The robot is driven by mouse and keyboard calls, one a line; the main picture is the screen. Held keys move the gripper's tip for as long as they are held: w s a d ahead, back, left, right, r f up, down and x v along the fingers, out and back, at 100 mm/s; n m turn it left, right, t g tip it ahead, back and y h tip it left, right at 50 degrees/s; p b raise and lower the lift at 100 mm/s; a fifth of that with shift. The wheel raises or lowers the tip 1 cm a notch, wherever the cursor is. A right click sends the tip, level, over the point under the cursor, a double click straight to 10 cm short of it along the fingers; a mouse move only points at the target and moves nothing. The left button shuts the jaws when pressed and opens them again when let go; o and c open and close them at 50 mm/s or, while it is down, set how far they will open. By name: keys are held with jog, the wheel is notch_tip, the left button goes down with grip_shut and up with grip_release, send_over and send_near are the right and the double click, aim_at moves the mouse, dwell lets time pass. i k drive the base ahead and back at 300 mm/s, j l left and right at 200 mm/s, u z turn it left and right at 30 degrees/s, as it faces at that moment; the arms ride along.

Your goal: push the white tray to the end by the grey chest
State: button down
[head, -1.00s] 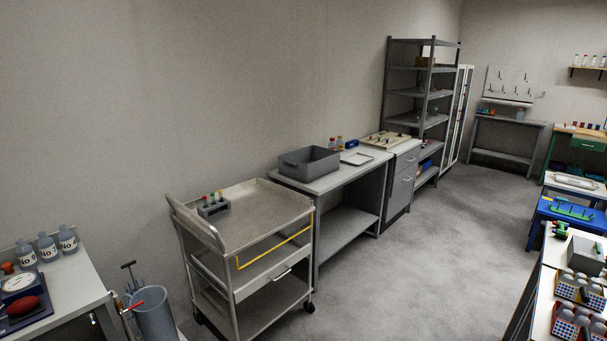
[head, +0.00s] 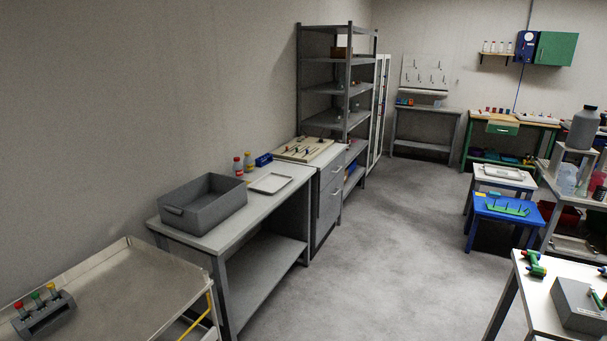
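A flat white tray (head: 270,183) lies on the grey workbench (head: 216,236) along the left wall, toward the bench's far end. The grey chest (head: 328,193), with drawers and a pale top, stands against that far end. The tray is a short way from the chest. A second pale tray (head: 503,172) lies on a small white table at the right, so which tray is meant is not certain from the picture alone. My gripper is not in view.
A grey open bin (head: 203,204) sits on the workbench's near end. Small bottles (head: 243,163) and a blue item (head: 264,160) stand behind the tray. The floor (head: 385,240) in the middle is clear.

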aim_at(271, 183)
jog(key=i, duration=2.65)
jog(key=i+u, duration=0.15)
jog(key=i, duration=0.5)
jog(key=i+l, duration=0.2)
jog(key=i, duration=0.45)
jog(key=i+l+u, duration=0.15)
jog(key=i+u, duration=0.2)
jog(key=i, duration=0.25)
